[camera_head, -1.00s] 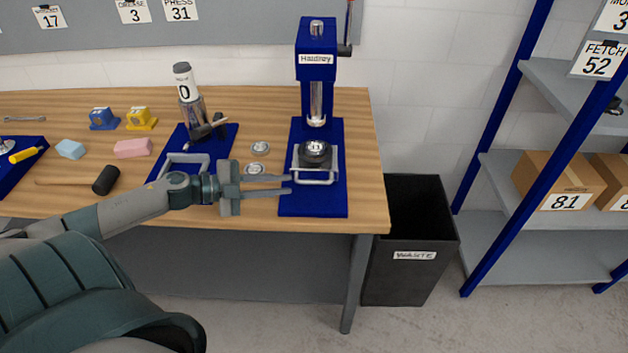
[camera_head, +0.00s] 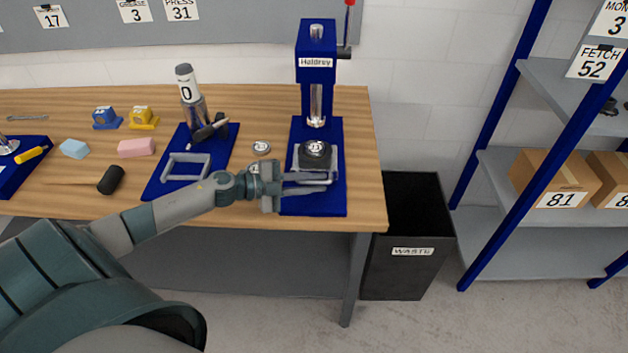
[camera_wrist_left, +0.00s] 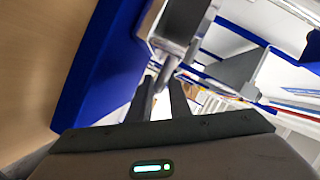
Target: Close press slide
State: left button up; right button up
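The blue press (camera_head: 316,70) stands near the table's right end. Its slide (camera_head: 314,154) carries a dark round piece with a shiny top below the ram, and has a metal bar handle at its front. My left gripper (camera_head: 318,184) is at this handle, with its fingers reaching along the front of the slide from the left. In the left wrist view the two fingers (camera_wrist_left: 163,92) are apart, with a metal bar just past or between their tips. Contact with the handle cannot be told. My right gripper is not in view.
Left of the press are a blue-based stand (camera_head: 190,100) with a cylinder, a small metal disc (camera_head: 261,148), a pink block (camera_head: 136,147) and a black mallet head (camera_head: 111,180). A black waste bin (camera_head: 410,235) stands right of the table (camera_head: 359,160).

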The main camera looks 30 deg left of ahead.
aim_at(305, 160)
pick_arm(q)
grip_shut()
jog(key=w+a+b, duration=0.1)
jog(key=w, duration=0.1)
jog(key=w+a+b, duration=0.1)
jog(key=w, duration=0.1)
jog(key=w+a+b, duration=0.1)
jog(key=w+a, duration=0.1)
jog(key=shift+w+f, duration=0.15)
jog(key=shift+w, duration=0.1)
jog(key=shift+w+a+b, duration=0.15)
jog(key=shift+w+b, duration=0.15)
jog(key=shift+a+r, duration=0.1)
jog(key=shift+r, duration=0.1)
grip_release()
